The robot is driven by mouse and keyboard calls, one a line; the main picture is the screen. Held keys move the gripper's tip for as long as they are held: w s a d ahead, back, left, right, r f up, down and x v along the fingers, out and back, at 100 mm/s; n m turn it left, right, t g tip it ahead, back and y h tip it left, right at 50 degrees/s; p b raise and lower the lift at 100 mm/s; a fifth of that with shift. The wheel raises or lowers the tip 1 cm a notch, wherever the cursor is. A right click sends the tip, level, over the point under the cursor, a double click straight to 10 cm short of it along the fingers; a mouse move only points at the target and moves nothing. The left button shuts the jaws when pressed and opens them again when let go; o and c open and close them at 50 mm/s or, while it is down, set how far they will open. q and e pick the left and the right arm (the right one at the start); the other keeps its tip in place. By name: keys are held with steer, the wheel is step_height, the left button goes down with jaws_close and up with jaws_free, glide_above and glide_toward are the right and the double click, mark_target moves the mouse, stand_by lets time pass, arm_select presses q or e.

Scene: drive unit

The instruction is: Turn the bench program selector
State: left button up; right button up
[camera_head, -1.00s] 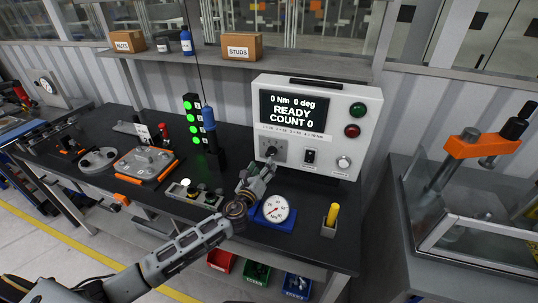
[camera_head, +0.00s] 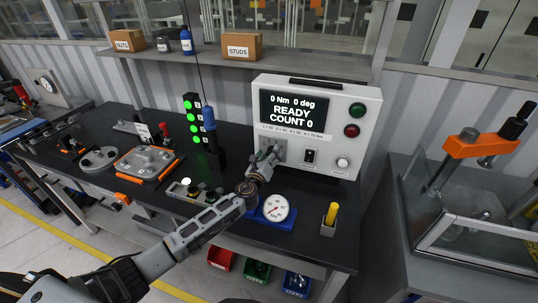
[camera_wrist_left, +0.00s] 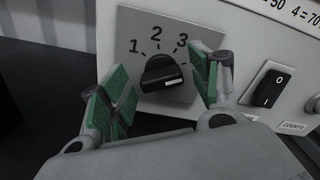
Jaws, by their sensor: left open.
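The program selector is a black rotary knob (camera_wrist_left: 162,74) on a grey plate marked 1, 2, 3, with a position further right hidden by a finger. Its white pointer line is at the knob's lower right. My left gripper (camera_wrist_left: 158,90) is open, with its green-padded fingers on either side of the knob and a gap to each. In the head view, my left gripper (camera_head: 266,158) is in front of the selector plate (camera_head: 281,146) and hides the knob. The white control box (camera_head: 363,111) has a screen (camera_head: 293,109) reading "0 Nm 0 deg READY COUNT 0". My right gripper is not in view.
A black rocker switch (camera_wrist_left: 268,87) is right of the selector. Green and red buttons (camera_head: 352,130) are higher on the box. A dial gauge (camera_head: 276,208) and a yellow-handled tool (camera_head: 331,214) stand on the bench in front. A tower of green lights (camera_head: 191,117) stands left.

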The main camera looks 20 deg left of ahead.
arm_select(q)
steer(key=shift+w, duration=0.1)
steer(key=c, duration=1)
steer(key=shift+c, duration=0.2)
steer(key=shift+n, duration=0.3)
steer(key=shift+a+f+n+b, duration=0.15)
steer(key=shift+n+b, duration=1.25)
steer(key=shift+n, duration=2.45)
steer(key=shift+d+f+n+b, duration=0.15)
steer(key=shift+n+b, duration=1.2)
steer(key=shift+n, duration=2.5)
steer(key=shift+a, duration=0.1)
